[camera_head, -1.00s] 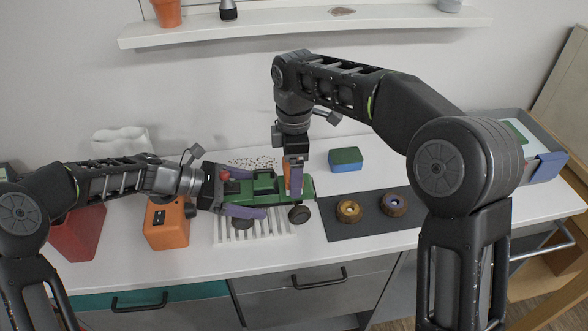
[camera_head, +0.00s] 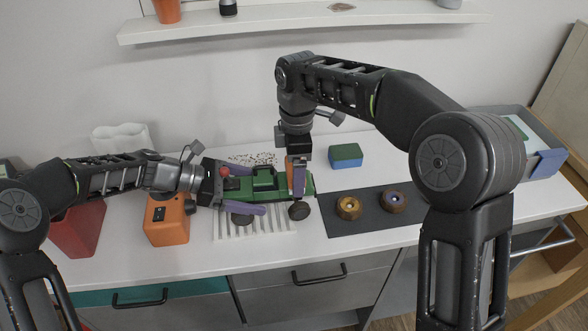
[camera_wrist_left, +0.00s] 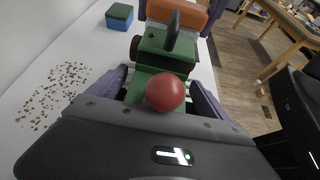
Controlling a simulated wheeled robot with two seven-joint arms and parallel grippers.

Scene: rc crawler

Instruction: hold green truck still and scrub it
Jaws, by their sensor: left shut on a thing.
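The green truck (camera_head: 265,183) stands on a white ribbed mat (camera_head: 280,228), its dark wheels showing on the near side. A red ball (camera_wrist_left: 165,92) sits on its left end. My left gripper (camera_head: 250,192) is shut on the truck from the left, with purple fingers along its two sides; they also flank it in the left wrist view. My right gripper (camera_head: 297,178) points down over the truck's right part and is shut on an orange block-like scrubber (camera_wrist_left: 182,12). The scrubber is at the truck's top; its underside and exact contact are hidden.
A blue-green sponge-like block (camera_head: 345,158) lies behind right. Two round brown pieces (camera_head: 348,208) sit on a dark mat (camera_head: 345,228). An orange box (camera_head: 167,222) and red bin (camera_head: 75,230) stand left. Brown crumbs (camera_wrist_left: 55,92) lie behind the truck.

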